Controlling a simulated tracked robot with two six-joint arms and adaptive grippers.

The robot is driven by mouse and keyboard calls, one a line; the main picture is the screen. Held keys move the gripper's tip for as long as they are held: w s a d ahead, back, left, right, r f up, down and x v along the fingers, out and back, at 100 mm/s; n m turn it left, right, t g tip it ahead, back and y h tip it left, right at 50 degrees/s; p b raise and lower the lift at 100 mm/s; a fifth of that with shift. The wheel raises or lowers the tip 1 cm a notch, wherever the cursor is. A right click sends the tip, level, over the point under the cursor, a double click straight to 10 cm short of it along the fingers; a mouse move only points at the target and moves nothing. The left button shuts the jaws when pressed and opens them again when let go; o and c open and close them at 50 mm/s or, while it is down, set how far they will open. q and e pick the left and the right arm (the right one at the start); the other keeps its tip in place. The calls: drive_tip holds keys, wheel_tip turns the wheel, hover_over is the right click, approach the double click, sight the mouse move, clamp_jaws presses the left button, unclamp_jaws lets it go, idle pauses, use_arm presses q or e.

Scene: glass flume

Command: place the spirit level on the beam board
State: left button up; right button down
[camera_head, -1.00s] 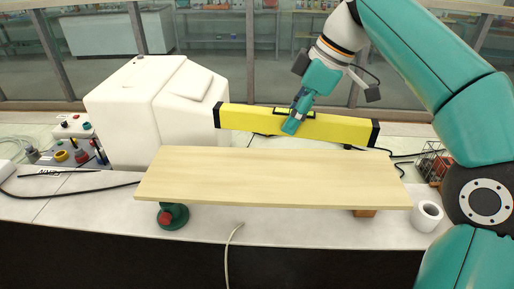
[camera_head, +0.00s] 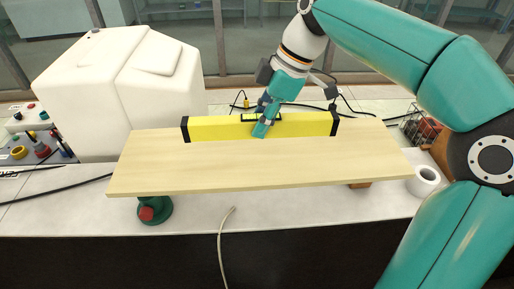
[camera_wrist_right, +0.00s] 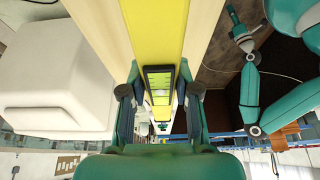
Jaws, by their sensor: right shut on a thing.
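The yellow spirit level (camera_head: 215,129) with black end caps lies lengthwise along the far side of the pale wooden beam board (camera_head: 260,170). Its lower edge overlaps the board in the head view; I cannot tell whether it touches the board. My right gripper (camera_head: 263,127) comes down from above and is shut on the middle of the level. In the right wrist view the gripper's fingers (camera_wrist_right: 158,92) sit on either side of the level (camera_wrist_right: 150,35), by its dark-framed vial. The board (camera_wrist_right: 205,25) shows beside it.
A green support with a red knob (camera_head: 150,212) and an orange-brown block (camera_head: 359,185) are under the board's ends. A white box (camera_head: 115,90) stands behind left. A white roll (camera_head: 424,180) is at right. Dark cables lie behind the board; a hose (camera_head: 222,235) hangs in front.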

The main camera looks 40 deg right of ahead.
sight(277, 117)
drive_tip(key=shift+f, duration=3.1)
drive_tip(key=c, duration=0.8)
unclamp_jaws()
drive_tip(key=shift+c, duration=0.2)
drive_tip(key=v, duration=1.1)
drive_tip(key=shift+d+r, duration=0.1)
drive_tip(key=shift+r, duration=0.3)
drive_tip(key=shift+s+r, duration=0.1)
